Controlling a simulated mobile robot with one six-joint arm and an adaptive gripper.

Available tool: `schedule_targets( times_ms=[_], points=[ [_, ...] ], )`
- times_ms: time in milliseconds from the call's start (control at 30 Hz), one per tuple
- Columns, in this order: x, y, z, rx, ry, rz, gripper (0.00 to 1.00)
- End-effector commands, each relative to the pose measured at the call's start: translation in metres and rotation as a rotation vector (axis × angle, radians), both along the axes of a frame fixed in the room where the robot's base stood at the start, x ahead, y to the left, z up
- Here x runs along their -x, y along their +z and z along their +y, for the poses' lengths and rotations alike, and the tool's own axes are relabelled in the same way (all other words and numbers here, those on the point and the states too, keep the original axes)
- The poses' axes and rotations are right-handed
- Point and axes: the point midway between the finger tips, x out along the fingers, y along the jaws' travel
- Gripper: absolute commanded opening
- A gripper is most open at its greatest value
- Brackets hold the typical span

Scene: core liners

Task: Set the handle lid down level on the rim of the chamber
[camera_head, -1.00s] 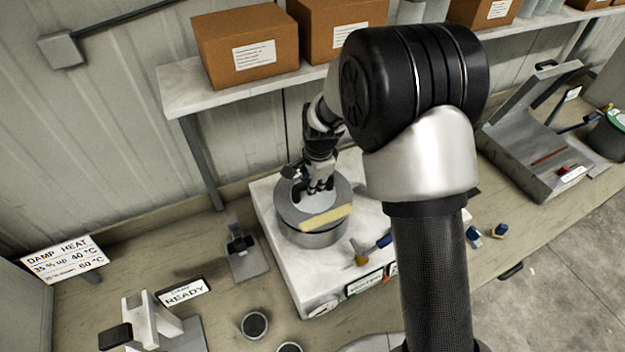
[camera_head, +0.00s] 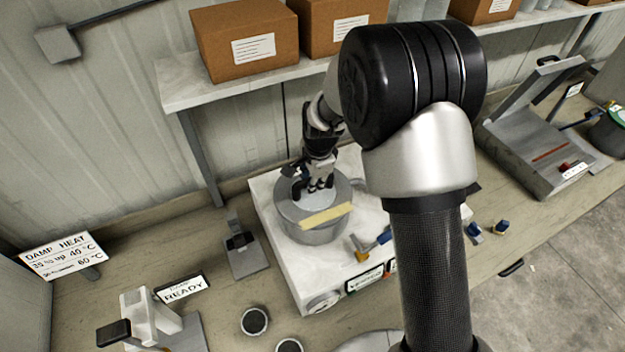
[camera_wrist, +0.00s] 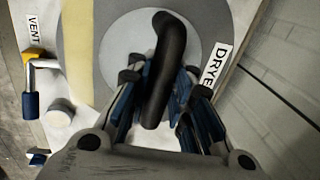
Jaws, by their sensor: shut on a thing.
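The handle lid (camera_head: 290,214) is a grey disc with a pale yellow strip across its near side. It is at the top of the round grey chamber (camera_head: 316,236) on the white machine. From this angle I cannot tell whether its whole edge touches the rim. My gripper (camera_head: 314,192) is above the lid, shut on its handle. In the wrist view the dark curved handle (camera_wrist: 165,65) stands between the blue-padded fingers of my gripper (camera_wrist: 160,98). The lid's pale centre (camera_wrist: 125,50) shows below, and the chamber rim is hidden there.
The white machine (camera_head: 278,225) carries a blue-handled yellow valve (camera_head: 375,245), seen near the VENT label (camera_wrist: 35,32) in the wrist view. A shelf (camera_head: 185,88) with cardboard boxes (camera_head: 246,45) is behind. Two dark round cups (camera_head: 254,321) and a READY sign (camera_head: 183,288) are in front.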

Motion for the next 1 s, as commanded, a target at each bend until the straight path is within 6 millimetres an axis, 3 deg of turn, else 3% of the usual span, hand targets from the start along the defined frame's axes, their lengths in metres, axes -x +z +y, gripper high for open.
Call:
schedule_targets(
  times_ms=[267, 300, 667, 1000],
  points=[
    [-0.0011, -0.0043, 0.0003, -0.001, 0.000, -0.004, 0.00],
    [-0.0011, -0.0037, 0.0003, -0.001, 0.000, -0.004, 0.19],
    [-0.0002, -0.0043, 0.0001, 0.000, 0.000, -0.001, 0.43],
    [0.0012, -0.0043, -0.0003, 0.000, 0.000, 0.003, 0.44]
  ],
)
